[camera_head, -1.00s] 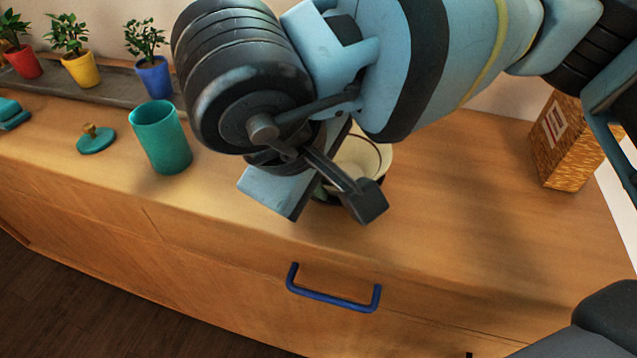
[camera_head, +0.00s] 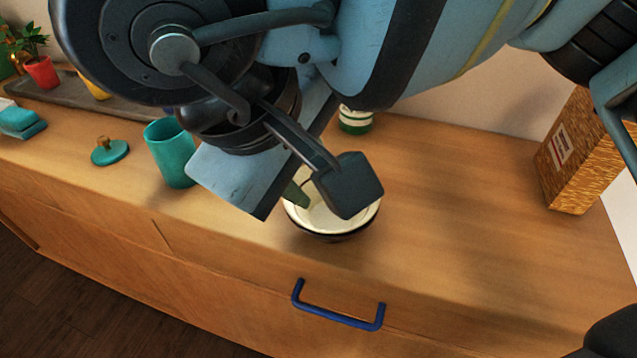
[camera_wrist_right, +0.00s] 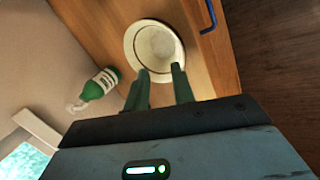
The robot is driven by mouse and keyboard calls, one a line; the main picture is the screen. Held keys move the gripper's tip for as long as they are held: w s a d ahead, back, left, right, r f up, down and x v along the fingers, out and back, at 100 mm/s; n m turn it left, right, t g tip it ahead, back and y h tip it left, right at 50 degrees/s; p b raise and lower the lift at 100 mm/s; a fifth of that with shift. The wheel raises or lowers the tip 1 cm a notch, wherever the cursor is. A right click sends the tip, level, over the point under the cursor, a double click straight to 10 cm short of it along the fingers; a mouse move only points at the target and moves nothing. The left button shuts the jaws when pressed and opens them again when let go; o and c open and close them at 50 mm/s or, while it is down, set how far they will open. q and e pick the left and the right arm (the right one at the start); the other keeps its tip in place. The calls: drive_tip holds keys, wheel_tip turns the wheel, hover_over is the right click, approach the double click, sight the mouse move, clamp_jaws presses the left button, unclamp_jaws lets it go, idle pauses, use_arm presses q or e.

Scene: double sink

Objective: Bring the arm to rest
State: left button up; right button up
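My right arm comes in from the right across the upper part of the head view. Its right gripper (camera_wrist_right: 161,71) is open in the right wrist view, with its two green fingers apart and nothing between them. A bowl (camera_head: 352,220), cream inside and dark outside, stands on the wooden counter (camera_head: 450,215) under the gripper. It also shows in the right wrist view (camera_wrist_right: 155,42), just beyond the fingertips. In the head view the wrist hides part of the bowl and most of the fingers. My left gripper is not in view.
A teal cup (camera_head: 170,155), a teal lid (camera_head: 110,152) and a teal sponge-like block (camera_head: 20,122) are on the left. A green-and-white bottle (camera_wrist_right: 99,85) is behind the bowl. The counter between bowl and box is clear.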

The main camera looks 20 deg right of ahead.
drive_tip(key=shift+v, duration=1.5)
